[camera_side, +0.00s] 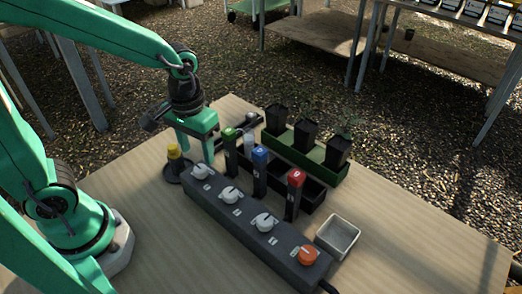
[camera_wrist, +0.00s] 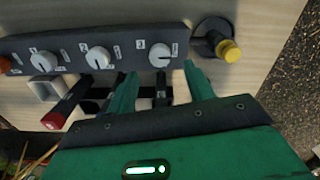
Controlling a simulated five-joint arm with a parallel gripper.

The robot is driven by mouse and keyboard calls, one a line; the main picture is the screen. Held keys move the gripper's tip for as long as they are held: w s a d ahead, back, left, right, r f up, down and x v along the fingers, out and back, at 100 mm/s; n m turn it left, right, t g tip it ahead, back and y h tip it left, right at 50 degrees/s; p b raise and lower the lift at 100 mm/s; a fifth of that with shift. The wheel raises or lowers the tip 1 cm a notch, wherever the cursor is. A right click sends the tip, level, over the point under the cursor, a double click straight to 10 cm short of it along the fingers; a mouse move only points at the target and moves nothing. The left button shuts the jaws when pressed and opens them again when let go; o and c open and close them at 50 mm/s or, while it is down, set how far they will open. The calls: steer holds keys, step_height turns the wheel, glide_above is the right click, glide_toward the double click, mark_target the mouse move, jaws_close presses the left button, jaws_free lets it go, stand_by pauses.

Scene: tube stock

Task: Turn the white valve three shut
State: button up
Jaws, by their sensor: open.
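A dark valve bar (camera_side: 240,221) lies across the wooden table with three white knobs and one orange knob. The white knob marked three appears to be the one at the far left end (camera_side: 201,171). In the wrist view this knob (camera_wrist: 160,56) is at the right end of the bar, beside a label that looks like a 3. My green gripper (camera_side: 195,155) is open and empty, pointing down just behind that knob. In the wrist view its fingertips (camera_wrist: 160,72) are spread, with the knob between them in the picture. I see no contact.
A yellow-topped post (camera_side: 174,153) stands beside the bar's left end. Tubes with green (camera_side: 229,134), blue (camera_side: 260,156) and red (camera_side: 295,178) tops stand behind the bar. A green tray (camera_side: 330,178) with black pots is farther back. A grey dish (camera_side: 338,236) sits right.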

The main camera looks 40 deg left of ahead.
mark_target(201, 168)
steer(key=shift+f, duration=2.65)
steer(key=c, duration=1)
